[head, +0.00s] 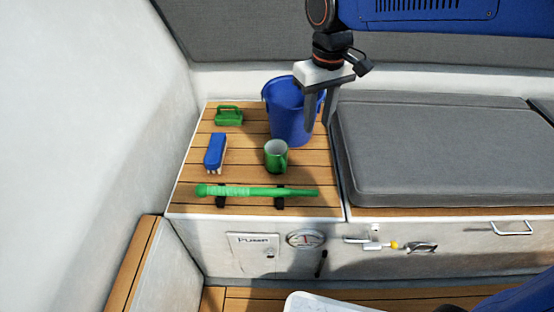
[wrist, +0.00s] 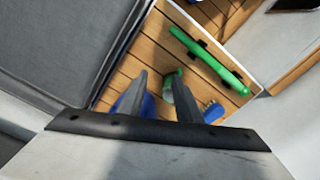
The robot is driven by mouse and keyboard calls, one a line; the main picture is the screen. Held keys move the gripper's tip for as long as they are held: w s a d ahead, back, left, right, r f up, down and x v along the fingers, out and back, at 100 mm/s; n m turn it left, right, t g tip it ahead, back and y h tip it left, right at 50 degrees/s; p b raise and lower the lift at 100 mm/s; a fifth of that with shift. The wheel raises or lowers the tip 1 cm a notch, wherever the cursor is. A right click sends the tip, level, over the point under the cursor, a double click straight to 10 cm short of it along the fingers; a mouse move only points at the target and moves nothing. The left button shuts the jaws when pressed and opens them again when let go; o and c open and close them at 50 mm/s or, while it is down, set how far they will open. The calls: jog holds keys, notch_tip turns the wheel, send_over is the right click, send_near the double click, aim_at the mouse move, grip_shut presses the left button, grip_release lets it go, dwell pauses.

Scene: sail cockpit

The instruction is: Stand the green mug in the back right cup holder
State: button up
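In the wrist view the mug (wrist: 168,90) shows between and beyond the fingers, partly hidden by the right one. My gripper (head: 317,124) is empty, its fingers apart and pointing down, above and to the right of the mug, in front of the bucket's right side. It also shows in the wrist view (wrist: 160,76). I cannot make out any cup holder in either view.
The blue bucket (head: 289,117) stands behind the mug. A green-handled tool (head: 258,191) lies along the front on black rests. A blue brush (head: 215,151) and a green-handled item (head: 229,115) lie left. A grey cushion (head: 430,150) fills the bench to the right.

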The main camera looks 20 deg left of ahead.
jog(key=n, duration=0.1)
send_over(285, 167)
jog(key=f, duration=0.2)
jog(key=shift+w+a+f, duration=0.1)
jog(key=shift+w+f, duration=0.05)
jog(key=shift+f, duration=4.05)
jog(key=shift+w+f, duration=0.1)
jog(key=shift+f, duration=4.1)
jog(key=shift+c, duration=0.7)
grip_shut()
